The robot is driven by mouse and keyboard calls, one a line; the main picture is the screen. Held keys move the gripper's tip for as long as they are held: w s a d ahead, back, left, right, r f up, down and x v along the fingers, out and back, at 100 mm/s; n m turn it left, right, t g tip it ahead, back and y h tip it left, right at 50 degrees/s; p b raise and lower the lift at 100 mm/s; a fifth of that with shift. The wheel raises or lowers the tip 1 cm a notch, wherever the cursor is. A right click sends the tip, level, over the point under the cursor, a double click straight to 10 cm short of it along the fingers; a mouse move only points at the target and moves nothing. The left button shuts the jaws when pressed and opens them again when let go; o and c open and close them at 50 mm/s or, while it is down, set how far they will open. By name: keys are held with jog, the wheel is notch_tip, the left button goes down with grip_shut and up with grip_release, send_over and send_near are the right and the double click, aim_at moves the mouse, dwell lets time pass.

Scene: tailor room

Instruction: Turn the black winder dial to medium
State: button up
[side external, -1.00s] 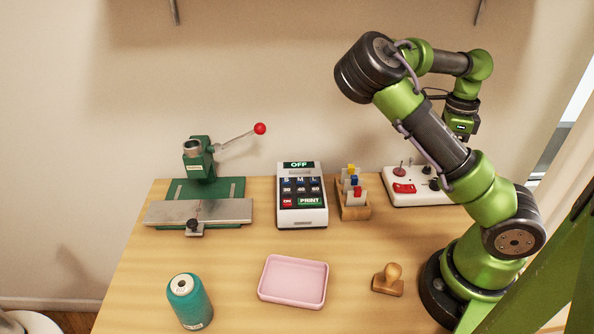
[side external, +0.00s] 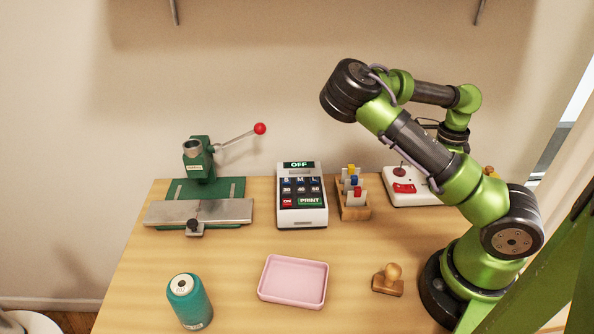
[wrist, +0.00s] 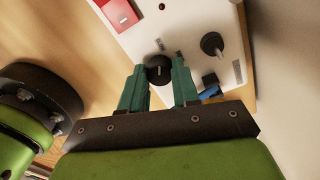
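The white control box (side external: 430,199) stands at the back right of the table, its right part hidden by my arm. In the wrist view the box (wrist: 130,42) shows a round black dial (wrist: 158,70) with a pale pointer line. My gripper (wrist: 158,80) is open, its two teal fingers on either side of this dial. Whether they touch it I cannot tell. A second dark knob (wrist: 211,43) with a stem sits farther right on the box. The dial labels are too small to read. The gripper is hidden behind my arm in the side view.
A red switch (side external: 404,188) is on the box's left part. A wooden rack (side external: 354,211) with coloured pieces and a label printer (side external: 302,222) stand to its left. A wooden stamp (side external: 388,286), pink tray (side external: 267,291), teal spool (side external: 190,305) and green press (side external: 235,187) are farther off.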

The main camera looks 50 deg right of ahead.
grip_shut()
jog(key=shift+m, duration=0.3)
jog(key=m, duration=0.5)
jog(key=shift+m, duration=0.3)
jog(key=m, duration=0.5)
jog(key=shift+t, duration=0.3)
jog(key=shift+m, duration=0.3)
